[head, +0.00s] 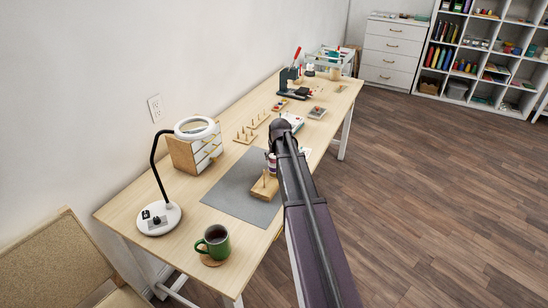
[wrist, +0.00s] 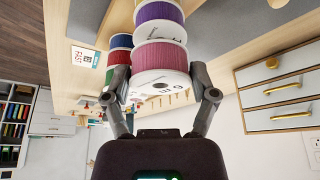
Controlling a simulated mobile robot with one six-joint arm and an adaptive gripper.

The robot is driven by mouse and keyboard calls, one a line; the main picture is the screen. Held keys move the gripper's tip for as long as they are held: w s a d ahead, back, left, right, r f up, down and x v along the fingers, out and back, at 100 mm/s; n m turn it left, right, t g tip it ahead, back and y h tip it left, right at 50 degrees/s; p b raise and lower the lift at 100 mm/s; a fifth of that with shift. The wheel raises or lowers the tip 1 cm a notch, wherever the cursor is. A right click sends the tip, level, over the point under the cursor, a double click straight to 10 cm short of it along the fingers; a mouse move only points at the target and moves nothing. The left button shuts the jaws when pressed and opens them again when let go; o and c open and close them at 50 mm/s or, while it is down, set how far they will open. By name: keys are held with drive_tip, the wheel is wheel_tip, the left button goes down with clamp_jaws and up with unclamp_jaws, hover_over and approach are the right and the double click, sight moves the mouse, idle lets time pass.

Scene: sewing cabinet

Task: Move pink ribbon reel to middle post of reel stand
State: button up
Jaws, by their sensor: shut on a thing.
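The pink ribbon reel (wrist: 160,57) has white flanges and sits between the two fingers of my gripper (wrist: 164,88), which is shut on it. The wrist view looks upside down. A purple reel (wrist: 160,12) lies right against the pink one in line with it; I cannot tell whether they touch. Blue, red and green reels show to their left. In the head view, the wooden reel stand (head: 265,188) is on the grey mat with an upright post showing. Its far part, most of the reels and my gripper are hidden behind my arm.
A grey mat (head: 226,196) covers the near table. A green mug (head: 216,241) stands at the front edge, a lamp (head: 159,217) at the left. A small drawer box (head: 194,152) and a pegged wooden rack (head: 251,128) stand behind.

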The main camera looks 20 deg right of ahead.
drive_tip(key=shift+f, duration=0.25)
idle(0.3)
drive_tip(key=o, duration=0.9)
drive_tip(key=shift+c, duration=0.2)
